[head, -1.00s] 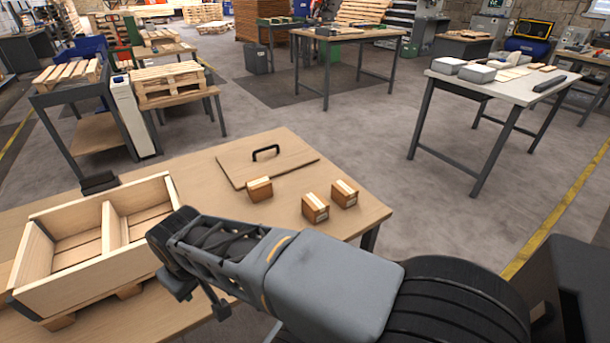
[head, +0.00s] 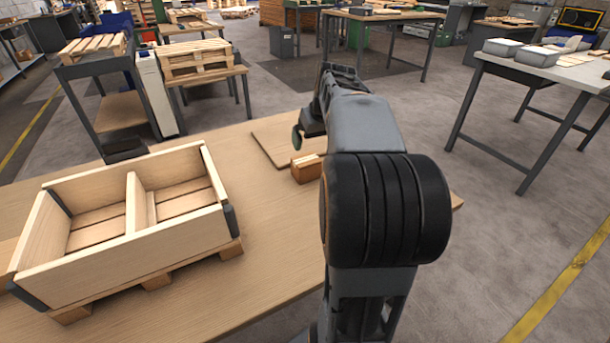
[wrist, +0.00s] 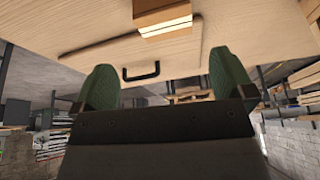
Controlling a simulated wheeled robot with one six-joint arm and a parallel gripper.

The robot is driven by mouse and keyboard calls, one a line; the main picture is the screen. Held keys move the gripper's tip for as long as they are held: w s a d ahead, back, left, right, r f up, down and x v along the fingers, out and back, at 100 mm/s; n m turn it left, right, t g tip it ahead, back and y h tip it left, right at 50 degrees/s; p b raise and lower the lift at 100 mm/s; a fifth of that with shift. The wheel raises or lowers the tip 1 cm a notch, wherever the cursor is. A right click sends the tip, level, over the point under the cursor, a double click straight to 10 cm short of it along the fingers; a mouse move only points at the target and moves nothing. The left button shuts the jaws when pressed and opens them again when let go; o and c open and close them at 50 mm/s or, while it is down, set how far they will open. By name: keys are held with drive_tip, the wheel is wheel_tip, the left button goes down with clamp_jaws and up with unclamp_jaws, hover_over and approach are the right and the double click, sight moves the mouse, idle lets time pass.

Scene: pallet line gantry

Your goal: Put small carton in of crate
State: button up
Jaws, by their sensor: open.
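One small carton (head: 306,170), brown with a pale strip on top, sits on the table just left of my arm in the head view. A carton (wrist: 163,20) also shows at the top of the wrist view, beyond the fingertips and apart from them. The wooden crate (head: 150,245) stands at the left of the table on a small pallet, with a divider and two empty compartments. My gripper (wrist: 166,82) is open and empty, with its green fingers spread. In the head view my arm hides the other two cartons and most of the gripper.
A flat wooden lid (head: 268,137) lies on the table (head: 235,285), partly hidden by my arm; its black handle (wrist: 141,72) shows in the wrist view. A dark block (head: 124,149) is at the table's back edge. The table between crate and carton is clear.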

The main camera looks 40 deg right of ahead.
sight(306, 159)
drive_tip(key=shift+n, duration=0.6)
drive_tip(key=b+x, duration=0.1)
drive_tip(key=x, duration=0.1)
drive_tip(key=b+x, duration=0.1)
drive_tip(key=x, duration=0.3)
drive_tip(key=shift+w+a+f+b, duration=0.3)
drive_tip(key=shift+w+b, duration=0.05)
drive_tip(key=shift+b, duration=0.05)
drive_tip(key=shift+b+x, duration=1.5)
drive_tip(key=shift+x, duration=1.55)
drive_tip(key=shift+c, duration=0.3)
drive_tip(key=c, duration=0.9)
drive_tip(key=shift+c, duration=0.7)
drive_tip(key=shift+r, duration=0.1)
drive_tip(key=shift+r, duration=0.1)
